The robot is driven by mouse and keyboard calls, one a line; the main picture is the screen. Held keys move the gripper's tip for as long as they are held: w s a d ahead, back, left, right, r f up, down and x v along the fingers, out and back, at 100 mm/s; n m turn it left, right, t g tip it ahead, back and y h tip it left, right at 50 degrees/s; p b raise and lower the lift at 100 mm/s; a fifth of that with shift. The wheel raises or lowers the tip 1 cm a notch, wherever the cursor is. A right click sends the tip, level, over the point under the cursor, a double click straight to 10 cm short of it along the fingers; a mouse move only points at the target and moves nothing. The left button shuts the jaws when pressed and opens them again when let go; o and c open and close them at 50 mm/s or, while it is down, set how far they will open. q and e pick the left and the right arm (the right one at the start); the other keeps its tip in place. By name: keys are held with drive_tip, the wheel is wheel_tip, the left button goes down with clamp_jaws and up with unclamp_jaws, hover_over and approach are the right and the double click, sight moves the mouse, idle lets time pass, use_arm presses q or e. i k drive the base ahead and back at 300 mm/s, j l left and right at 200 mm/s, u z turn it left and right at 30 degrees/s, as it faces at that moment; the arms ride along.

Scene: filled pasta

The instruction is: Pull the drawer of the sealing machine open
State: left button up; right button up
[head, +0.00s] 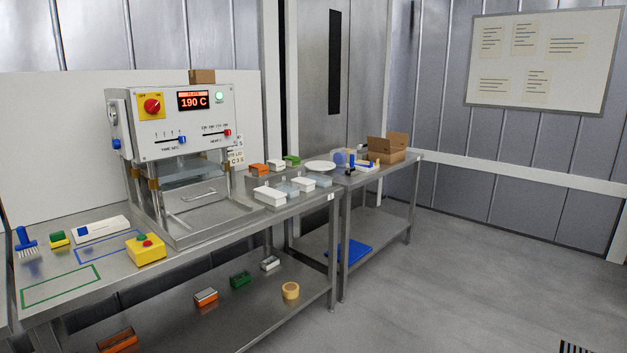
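The sealing machine (170,140) stands on a steel table at the left of the head view. Its white front panel has a red knob, a display reading 190 C and a lit green lamp. The drawer (212,215) is the low steel tray part at the machine's base, with a bar handle (199,195) above its flat surface. From this angle I cannot tell exactly how far the drawer is in or out. Neither of my grippers is in view.
A yellow button box (145,250) sits left of the machine's base. White tubs (270,196) and a white plate (320,166) stand to its right. A second table (380,170) holds an open cardboard box (387,147).

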sight(174, 201)
drive_tip(key=i+j+u, duration=0.2)
drive_tip(key=i, duration=1.1)
drive_tip(key=l, duration=0.1)
